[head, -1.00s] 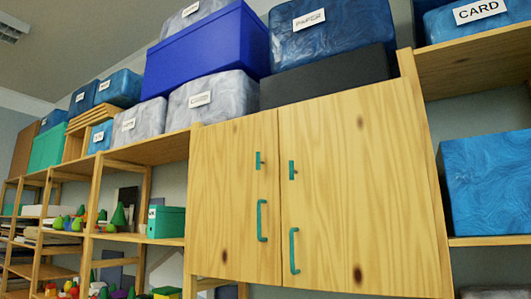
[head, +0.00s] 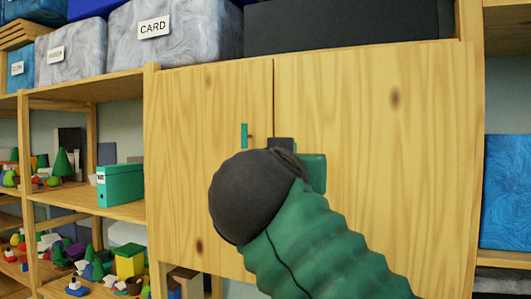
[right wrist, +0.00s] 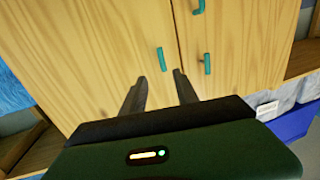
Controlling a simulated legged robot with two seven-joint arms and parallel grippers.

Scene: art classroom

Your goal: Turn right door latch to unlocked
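The right door latch (right wrist: 162,58) is a small teal upright bar on the wooden cabinet's right door (head: 370,110). It shows in the right wrist view, where the picture is turned over, and my arm hides it in the head view. My right gripper (right wrist: 160,75) is open, with its two dark fingers pointing at the door. The latch appears between and just beyond the fingertips; I cannot tell whether they touch it. In the head view my right arm covers the middle of the doors. My left gripper is in neither view.
The left door (head: 205,120) has its own teal latch (head: 244,135), close beside the door seam. A teal handle (right wrist: 199,6) shows at the wrist view's top edge. Boxes stand on the cabinet, and open shelves with toys and a green binder (head: 120,184) are at left.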

